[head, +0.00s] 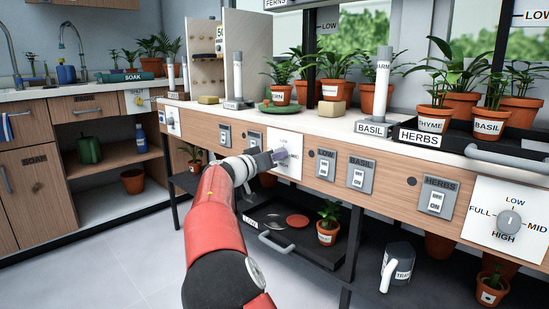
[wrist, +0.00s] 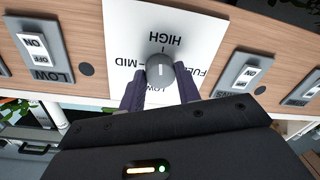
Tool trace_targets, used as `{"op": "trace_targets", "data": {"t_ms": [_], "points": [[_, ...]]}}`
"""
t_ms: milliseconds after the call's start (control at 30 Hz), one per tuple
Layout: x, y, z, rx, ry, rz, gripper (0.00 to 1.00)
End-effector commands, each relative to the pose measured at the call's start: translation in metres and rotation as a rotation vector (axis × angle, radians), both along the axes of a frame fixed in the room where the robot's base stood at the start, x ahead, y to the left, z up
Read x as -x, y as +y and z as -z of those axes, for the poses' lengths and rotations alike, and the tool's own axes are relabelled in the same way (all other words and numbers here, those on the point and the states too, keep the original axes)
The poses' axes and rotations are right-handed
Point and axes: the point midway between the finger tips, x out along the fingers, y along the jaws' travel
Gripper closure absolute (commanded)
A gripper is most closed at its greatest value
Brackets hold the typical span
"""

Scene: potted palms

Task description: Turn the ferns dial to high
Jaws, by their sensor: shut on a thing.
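A grey dial (wrist: 160,66) sits on a white plate (wrist: 125,35) lettered HIGH, MID, LOW and FULL, which shows upside down in the wrist view. My gripper (wrist: 159,76) is shut on this dial, with one dark finger on each side of it. The dial's white mark lies along the line between HIGH and LOW; I cannot tell which end points. In the head view my gripper (head: 281,155) meets the same plate (head: 288,140) on the counter front and hides most of the dial. I cannot read a ferns label on the plate.
Switches flank the plate, one marked LOW (wrist: 47,55). Another dial (head: 510,221) is at the far right, past the HERBS switch (head: 437,198). Potted plants line the counter (head: 300,121) above. A black tray (head: 262,222) sits below my arm.

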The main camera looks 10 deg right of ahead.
Motion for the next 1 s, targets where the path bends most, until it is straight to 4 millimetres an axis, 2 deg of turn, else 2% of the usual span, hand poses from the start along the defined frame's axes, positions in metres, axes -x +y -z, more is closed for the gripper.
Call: {"op": "trace_targets", "data": {"t_ms": [400,933,967,1000], "points": [[-0.0002,-0.0001,0.0021,-0.109,-0.147,0.001,0.9],[-0.0003,0.0001,0.0024,-0.124,-0.166,0.001,0.9],[-0.0003,0.0001,0.0024,-0.124,-0.166,0.001,0.66],[-0.0003,0.0001,0.0023,-0.124,-0.166,0.001,0.61]]}}
